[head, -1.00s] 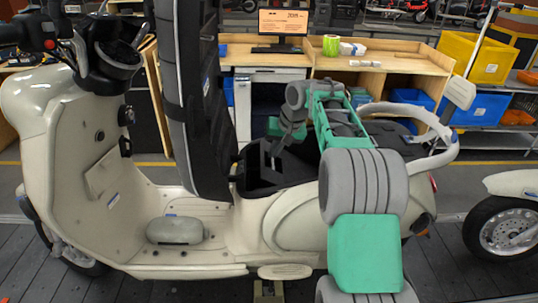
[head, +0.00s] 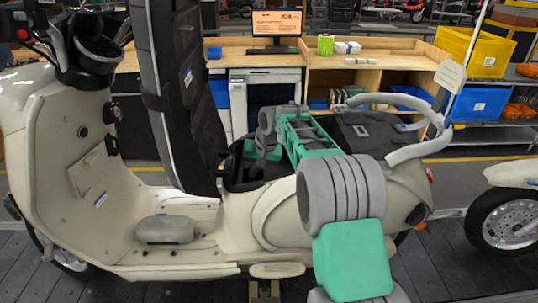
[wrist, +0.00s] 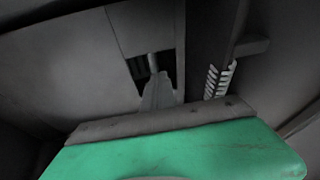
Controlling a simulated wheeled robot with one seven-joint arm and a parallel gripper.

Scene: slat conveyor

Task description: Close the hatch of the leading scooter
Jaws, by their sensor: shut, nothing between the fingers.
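The leading scooter (head: 290,215) is cream and fills the left and middle of the head view. Its hatch, the long black seat (head: 182,90), stands almost upright, and the compartment (head: 232,172) below it is open. My gripper (head: 253,166) is low at the compartment, right of the hatch's lower end; its fingertips are hard to make out there. In the wrist view my gripper (wrist: 153,64) shows as narrow grey fingers, shut and empty, beyond the green hand. Dark grey surfaces and a pale coil spring (wrist: 219,80) lie close around them. I cannot tell whether the fingers touch anything.
A second cream scooter (head: 510,186) stands at the right edge, behind the leading one. The leading scooter's grab rail (head: 425,148) rises right of my arm. A workbench (head: 375,62) with a monitor and bins stands behind. Dark slat flooring (head: 455,265) is clear at front right.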

